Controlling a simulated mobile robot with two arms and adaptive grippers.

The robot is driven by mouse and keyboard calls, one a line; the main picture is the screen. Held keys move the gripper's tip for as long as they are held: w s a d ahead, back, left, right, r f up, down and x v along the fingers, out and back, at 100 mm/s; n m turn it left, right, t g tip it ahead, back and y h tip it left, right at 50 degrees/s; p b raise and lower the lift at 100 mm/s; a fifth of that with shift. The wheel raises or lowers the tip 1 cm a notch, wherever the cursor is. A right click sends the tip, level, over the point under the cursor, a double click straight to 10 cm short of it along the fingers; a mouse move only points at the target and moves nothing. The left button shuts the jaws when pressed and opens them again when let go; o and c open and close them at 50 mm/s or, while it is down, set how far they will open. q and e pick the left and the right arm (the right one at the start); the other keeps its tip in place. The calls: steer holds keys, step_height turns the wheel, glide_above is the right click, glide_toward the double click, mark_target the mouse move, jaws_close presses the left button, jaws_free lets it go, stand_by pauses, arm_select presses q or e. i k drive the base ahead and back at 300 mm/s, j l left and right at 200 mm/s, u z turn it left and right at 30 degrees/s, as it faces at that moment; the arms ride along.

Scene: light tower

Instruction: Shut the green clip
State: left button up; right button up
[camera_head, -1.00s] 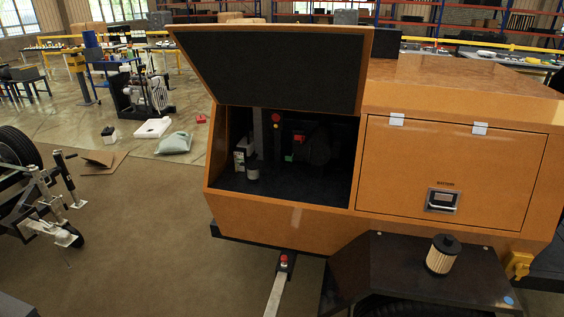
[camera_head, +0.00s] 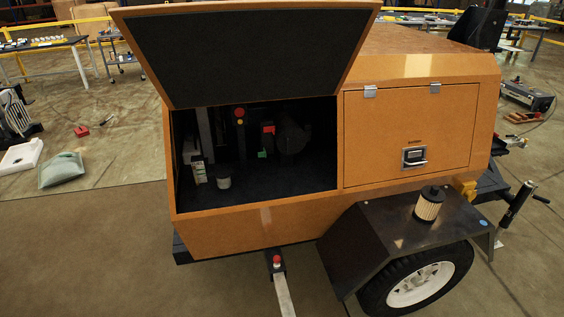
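A small green part (camera_head: 262,154), likely the green clip, shows inside the dark open compartment of the orange light tower (camera_head: 290,220). It sits just below a red part (camera_head: 268,129). It is too small to tell whether it is open or shut. The compartment's lid (camera_head: 245,55) is raised above it. Neither of my grippers is in view.
A white cup-like item (camera_head: 223,183) and a small box (camera_head: 198,171) stand in the compartment. A filter (camera_head: 429,204) stands on the black fender (camera_head: 400,225) above a wheel. A drawbar (camera_head: 284,297) juts out in front.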

mark_target(263, 154)
steer(key=j, duration=0.2)
steer(key=i+j, duration=0.15)
steer(key=k+l, duration=0.1)
steer(key=l, duration=0.35)
steer(key=l+u, duration=0.1)
steer(key=l, duration=0.3)
steer(key=k+l, duration=0.15)
steer(key=l, duration=0.3)
steer(key=k+l+u, duration=0.1)
steer(key=l, duration=0.3)
steer(key=k+l, duration=0.1)
steer(key=l, duration=0.35)
steer(key=i+l+u, duration=0.1)
steer(key=l, duration=0.2)
steer(key=i+l, duration=0.2)
steer(key=i+l+u, duration=0.15)
steer(key=l, duration=0.25)
steer(key=i+l, duration=0.1)
steer(key=l, duration=0.25)
steer(key=i+l+u, duration=0.1)
steer(key=i, duration=0.25)
steer(key=i+l, duration=0.25)
steer(key=i+u, duration=0.05)
steer(key=i, duration=0.05)
